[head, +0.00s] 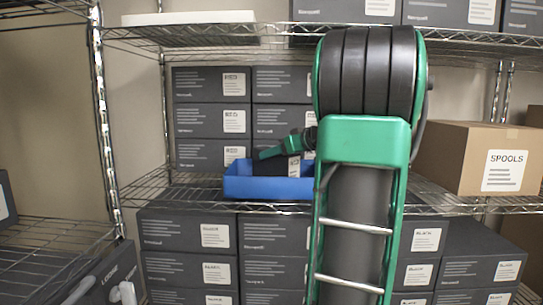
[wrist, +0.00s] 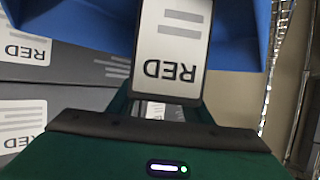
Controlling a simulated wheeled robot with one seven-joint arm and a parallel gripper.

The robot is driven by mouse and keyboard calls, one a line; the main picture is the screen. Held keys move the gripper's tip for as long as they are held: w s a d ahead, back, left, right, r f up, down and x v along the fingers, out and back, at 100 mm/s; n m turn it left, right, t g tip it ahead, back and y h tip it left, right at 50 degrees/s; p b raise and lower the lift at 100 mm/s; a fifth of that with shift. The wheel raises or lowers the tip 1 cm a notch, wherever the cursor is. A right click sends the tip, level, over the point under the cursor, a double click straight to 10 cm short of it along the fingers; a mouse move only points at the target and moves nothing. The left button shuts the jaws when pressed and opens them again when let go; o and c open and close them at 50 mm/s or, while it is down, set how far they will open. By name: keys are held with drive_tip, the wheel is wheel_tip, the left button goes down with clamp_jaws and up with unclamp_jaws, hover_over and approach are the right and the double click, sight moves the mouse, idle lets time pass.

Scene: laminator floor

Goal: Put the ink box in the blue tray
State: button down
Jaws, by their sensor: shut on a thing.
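The ink box is a dark box with a white label reading RED; in the wrist view the box (wrist: 172,48) stands between my gripper's fingers, its label upside down. My gripper (wrist: 165,108) is shut on it. In the head view the blue tray (head: 268,188) sits on the middle shelf, and my green gripper (head: 283,148) is just above it. The held box (head: 294,166) shows above the tray's front wall; its lower part is hidden. I cannot tell whether it touches the tray floor. The tray (wrist: 235,35) also shows behind the box in the wrist view.
Stacked dark RED boxes (head: 210,120) stand behind the tray. Boxes labelled BLACK (head: 190,236) fill the shelf below. A brown SPOOLS carton (head: 480,158) stands to the right. A wire rack post (head: 103,110) is at left. My arm hides the shelf's middle.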

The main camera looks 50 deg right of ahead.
drive_tip(key=c, duration=0.9)
unclamp_jaws()
drive_tip(key=shift+r, duration=0.1)
drive_tip(key=v, duration=1.2)
